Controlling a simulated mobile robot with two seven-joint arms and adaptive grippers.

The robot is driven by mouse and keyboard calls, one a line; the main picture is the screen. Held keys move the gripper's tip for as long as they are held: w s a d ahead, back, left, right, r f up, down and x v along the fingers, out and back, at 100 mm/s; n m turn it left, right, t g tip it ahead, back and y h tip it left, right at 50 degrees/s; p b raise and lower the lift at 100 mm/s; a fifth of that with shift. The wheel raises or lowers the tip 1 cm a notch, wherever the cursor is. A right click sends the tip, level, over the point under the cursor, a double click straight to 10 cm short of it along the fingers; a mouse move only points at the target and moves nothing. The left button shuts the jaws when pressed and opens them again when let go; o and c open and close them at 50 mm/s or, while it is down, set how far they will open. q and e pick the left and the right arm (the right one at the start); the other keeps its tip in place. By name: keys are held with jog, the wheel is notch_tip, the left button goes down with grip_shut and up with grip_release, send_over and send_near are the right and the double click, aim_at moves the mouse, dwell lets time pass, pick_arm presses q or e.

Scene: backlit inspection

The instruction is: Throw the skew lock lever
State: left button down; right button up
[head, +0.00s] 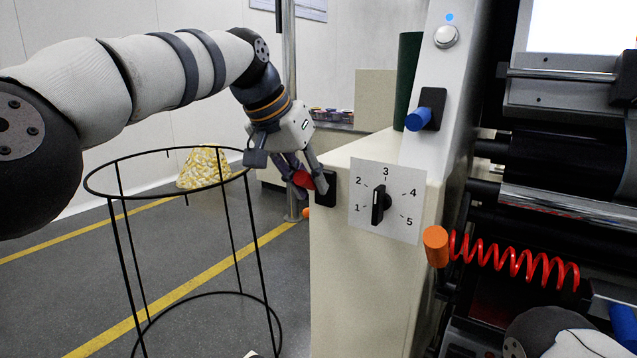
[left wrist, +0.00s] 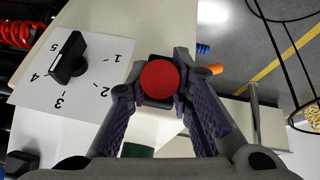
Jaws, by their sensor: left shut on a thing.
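The red knob of a lever (head: 303,179) stands out from a small black mounting plate (head: 326,189) on the side of the cream machine housing. In the left wrist view the round red knob (left wrist: 160,78) faces the camera, with its black plate behind it. My left gripper (head: 305,184) is shut on the red lever, with one finger on each side of the knob. The fingers hide part of the lever, and no label naming it can be read. My right gripper is not in view.
A dial with a black pointer (head: 378,205) sits right of the lever. A blue knob (head: 419,118), a white button (head: 446,37) and an orange knob (head: 435,246) with a red coil are farther right. A black wire stand (head: 118,255) is below my left arm.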

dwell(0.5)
pick_arm(q)
jog(key=c, duration=1.4)
grip_release()
jog(key=shift+d, duration=0.1)
jog(key=v, duration=1.2)
